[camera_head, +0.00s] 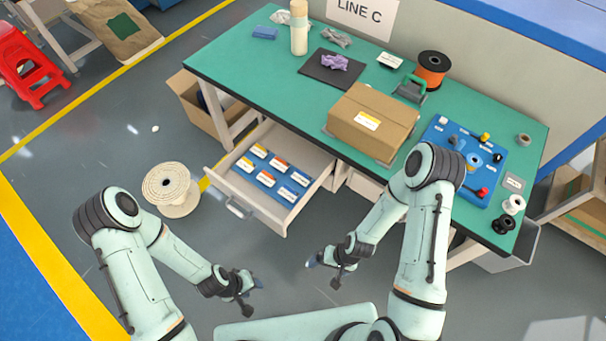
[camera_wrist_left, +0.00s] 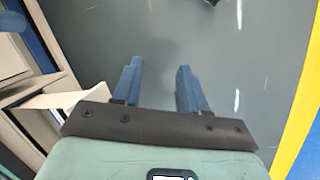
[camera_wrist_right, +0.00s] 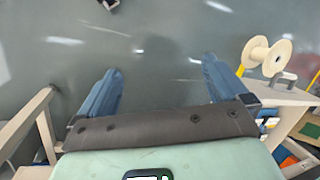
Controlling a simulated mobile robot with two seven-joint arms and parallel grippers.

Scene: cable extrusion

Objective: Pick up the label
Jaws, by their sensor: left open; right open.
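Several small labels (camera_head: 279,163), white with orange, yellow or blue bands, lie in rows on a blue insert in the open drawer (camera_head: 300,208) below the table.
The green table (camera_head: 240,75) holds an orange spool (camera_head: 432,69), a dark mat (camera_head: 318,72) with purple cloth and a blue board (camera_head: 438,136) with small parts. A cream reel (camera_head: 171,188) stands on the floor left of the drawer. The floor between is clear.

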